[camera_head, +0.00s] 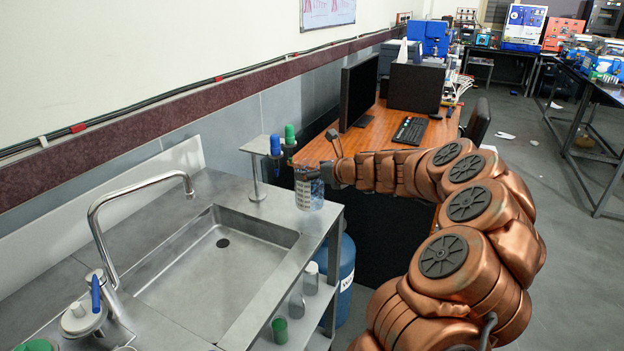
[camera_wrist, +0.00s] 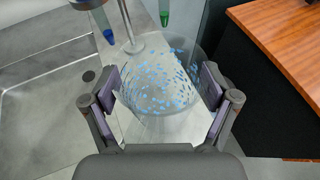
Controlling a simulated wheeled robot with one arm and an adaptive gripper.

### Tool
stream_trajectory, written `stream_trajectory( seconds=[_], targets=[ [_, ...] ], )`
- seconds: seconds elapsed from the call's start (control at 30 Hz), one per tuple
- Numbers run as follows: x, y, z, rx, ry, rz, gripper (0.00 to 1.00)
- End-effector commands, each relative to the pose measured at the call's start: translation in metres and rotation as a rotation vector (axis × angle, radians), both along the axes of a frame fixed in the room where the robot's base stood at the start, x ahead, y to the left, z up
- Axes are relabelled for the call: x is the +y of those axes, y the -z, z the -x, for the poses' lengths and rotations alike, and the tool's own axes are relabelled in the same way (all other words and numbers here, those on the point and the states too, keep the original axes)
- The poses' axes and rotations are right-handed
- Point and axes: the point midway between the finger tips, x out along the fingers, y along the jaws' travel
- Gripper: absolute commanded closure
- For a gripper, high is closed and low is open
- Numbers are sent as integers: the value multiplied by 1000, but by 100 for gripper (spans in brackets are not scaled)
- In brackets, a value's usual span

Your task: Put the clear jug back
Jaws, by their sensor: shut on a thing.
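The clear jug (camera_head: 309,190) is a see-through vessel with blue marks on its wall. It is upright at the far right corner of the steel sink counter (camera_head: 318,222). My gripper (camera_head: 322,172) is shut on it from the right. In the wrist view, the jug (camera_wrist: 160,90) sits between the two finger pads of my gripper (camera_wrist: 160,82), one on each side, and looks empty. I cannot tell whether its base touches the counter or hangs just above it.
The sink basin (camera_head: 215,265) and faucet (camera_head: 140,190) lie left. A wooden desk (camera_head: 380,125) is behind. Bottles stand on the lower shelf.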

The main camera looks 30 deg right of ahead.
Motion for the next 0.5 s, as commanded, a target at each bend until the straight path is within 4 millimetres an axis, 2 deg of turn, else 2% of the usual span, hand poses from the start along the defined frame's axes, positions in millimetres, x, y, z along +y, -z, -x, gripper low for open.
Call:
stream_trajectory(
  seconds=[0.27, 0.5],
  targets=[
    [-2, 5, -6, -2, 0, 1, 81],
    [-2, 30, -6, -1, 2, -2, 81]
  ],
)
